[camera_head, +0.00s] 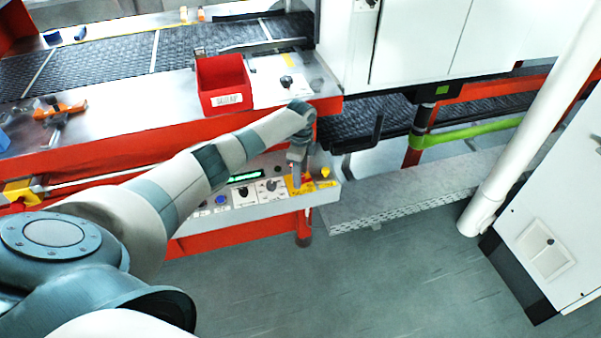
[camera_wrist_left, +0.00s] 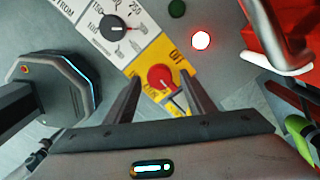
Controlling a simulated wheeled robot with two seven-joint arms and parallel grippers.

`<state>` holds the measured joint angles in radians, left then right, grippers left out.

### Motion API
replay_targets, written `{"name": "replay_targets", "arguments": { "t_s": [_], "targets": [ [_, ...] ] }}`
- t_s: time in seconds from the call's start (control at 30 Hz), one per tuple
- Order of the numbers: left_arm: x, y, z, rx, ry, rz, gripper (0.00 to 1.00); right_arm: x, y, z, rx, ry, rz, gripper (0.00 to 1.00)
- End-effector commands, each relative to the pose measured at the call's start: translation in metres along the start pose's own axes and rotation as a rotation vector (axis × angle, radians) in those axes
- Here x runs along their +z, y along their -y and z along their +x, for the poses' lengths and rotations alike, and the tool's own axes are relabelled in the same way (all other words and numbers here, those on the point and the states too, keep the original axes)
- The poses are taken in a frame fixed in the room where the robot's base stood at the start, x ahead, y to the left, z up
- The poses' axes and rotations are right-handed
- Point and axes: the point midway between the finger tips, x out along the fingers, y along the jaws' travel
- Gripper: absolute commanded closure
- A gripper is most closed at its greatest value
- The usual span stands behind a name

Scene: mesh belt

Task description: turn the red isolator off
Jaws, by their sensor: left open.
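The red isolator (camera_wrist_left: 161,78) is a round red knob on a yellow plate marked OFF in the left wrist view. My left gripper (camera_wrist_left: 168,90) is open, with its two dark fingers on either side of the knob in that view. I cannot tell whether the fingers touch it. In the head view my left gripper (camera_head: 298,176) points down at the right end of the control panel (camera_head: 243,208), over the yellow plate (camera_head: 302,188). The gripper hides most of the isolator there. My right gripper is in neither view.
A black rotary knob (camera_wrist_left: 113,27) sits beside the yellow plate, with a lit red lamp (camera_wrist_left: 201,40) and a dark green button (camera_wrist_left: 177,8) nearby. A red bin (camera_head: 222,86) stands on the ledge above the panel. Open floor (camera_head: 370,275) lies in front.

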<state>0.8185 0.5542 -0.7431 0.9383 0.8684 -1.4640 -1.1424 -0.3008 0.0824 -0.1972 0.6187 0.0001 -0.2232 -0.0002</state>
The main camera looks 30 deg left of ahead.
Motion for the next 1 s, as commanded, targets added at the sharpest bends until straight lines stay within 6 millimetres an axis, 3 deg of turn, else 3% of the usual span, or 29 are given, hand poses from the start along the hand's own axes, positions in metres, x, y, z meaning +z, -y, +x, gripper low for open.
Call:
{"name": "replay_targets", "arguments": {
  "t_s": [0.27, 0.47, 1.0],
  "targets": [
    [0.0002, 0.0, 0.001, 0.0, 0.0, 0.0, 0.51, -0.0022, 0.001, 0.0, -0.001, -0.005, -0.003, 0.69],
    [0.0004, 0.0, 0.0009, 0.0, 0.001, 0.0, 0.92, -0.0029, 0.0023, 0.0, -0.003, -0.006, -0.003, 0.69],
    [0.0009, 0.0001, -0.0007, 0.001, 0.001, -0.094, 0.92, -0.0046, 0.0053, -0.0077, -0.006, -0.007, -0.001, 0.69]
  ]
}}
